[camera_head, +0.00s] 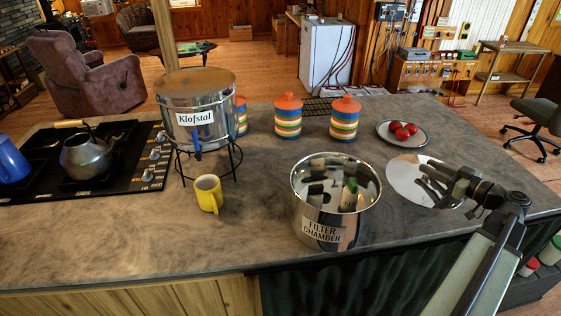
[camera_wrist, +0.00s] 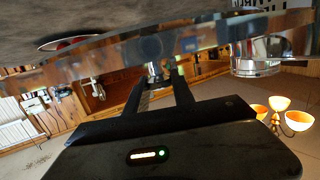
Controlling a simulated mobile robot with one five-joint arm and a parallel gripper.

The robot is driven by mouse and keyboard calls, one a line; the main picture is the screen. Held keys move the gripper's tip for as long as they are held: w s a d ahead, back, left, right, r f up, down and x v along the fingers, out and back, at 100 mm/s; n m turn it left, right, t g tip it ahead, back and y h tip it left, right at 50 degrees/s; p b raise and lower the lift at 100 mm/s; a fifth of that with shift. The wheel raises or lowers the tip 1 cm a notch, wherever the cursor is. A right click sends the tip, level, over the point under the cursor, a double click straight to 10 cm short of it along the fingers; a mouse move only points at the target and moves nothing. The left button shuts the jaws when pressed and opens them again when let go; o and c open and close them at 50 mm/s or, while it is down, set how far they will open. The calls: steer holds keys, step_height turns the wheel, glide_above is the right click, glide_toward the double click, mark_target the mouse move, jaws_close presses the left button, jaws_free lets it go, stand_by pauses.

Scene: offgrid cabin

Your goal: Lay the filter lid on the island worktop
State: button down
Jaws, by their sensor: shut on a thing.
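The filter lid is a round, shiny metal disc (camera_head: 408,178) at the right of the island worktop (camera_head: 270,225) in the head view. My gripper (camera_head: 428,180) is shut on its right side. In the wrist view the lid (camera_wrist: 110,52) is a bright mirrored band across the picture, with my gripper's dark fingers (camera_wrist: 168,82) reaching it. The lid looks roughly level and close to the worktop; I cannot tell whether it touches. My fingers hide part of the lid.
The open steel filter chamber (camera_head: 322,230) stands left of the lid. A plate (camera_head: 386,136) of red fruit lies behind it. Striped canisters (camera_head: 288,117), a yellow mug (camera_head: 208,194) and a Klofstal pot (camera_head: 190,105) stand further left. Bare worktop lies in front of the lid.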

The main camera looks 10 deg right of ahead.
steer(key=shift+f+b, duration=5.15)
steer(key=shift+b, duration=0.05)
steer(key=shift+r, duration=0.2)
steer(key=shift+f, duration=0.1)
steer(key=c, duration=1.1)
jaws_free()
steer(key=shift+r+p, duration=0.25)
steer(key=shift+p, duration=0.1)
steer(key=p+v, duration=0.1)
steer(key=v, duration=1.1)
steer(key=shift+f+p, duration=0.2)
steer(key=shift+p, duration=0.1)
